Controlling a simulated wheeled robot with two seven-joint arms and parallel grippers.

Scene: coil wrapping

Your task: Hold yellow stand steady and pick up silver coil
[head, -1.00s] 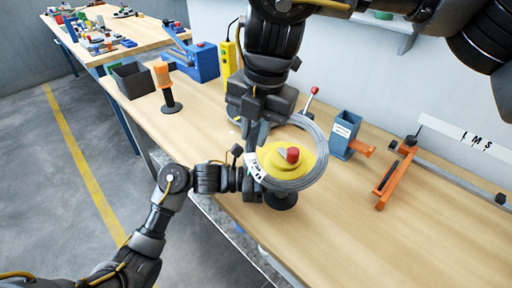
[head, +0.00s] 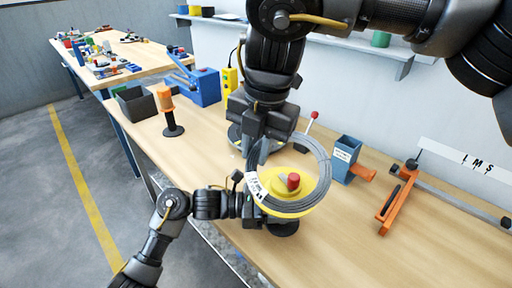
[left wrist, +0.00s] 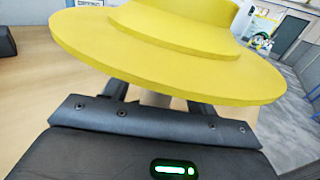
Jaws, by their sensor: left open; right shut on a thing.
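The yellow stand (head: 292,208) has a round disc, a red-topped centre post (head: 293,181) and a dark base (head: 283,229) on the workbench. My right gripper (head: 260,150) is shut on the silver coil (head: 322,163) at its far left side. The coil is a grey ring with a white label, tilted, with its far side raised above the disc; the post still shows inside the ring. My left gripper (head: 254,207) is open at the stand's left side. In the left wrist view its fingers (left wrist: 160,100) reach under the yellow disc (left wrist: 170,60), partly hidden by it; contact is unclear.
An orange-handled tool (head: 167,105), a dark bin (head: 137,104) and a blue press (head: 205,88) are at the back left. The bench at front right is clear.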

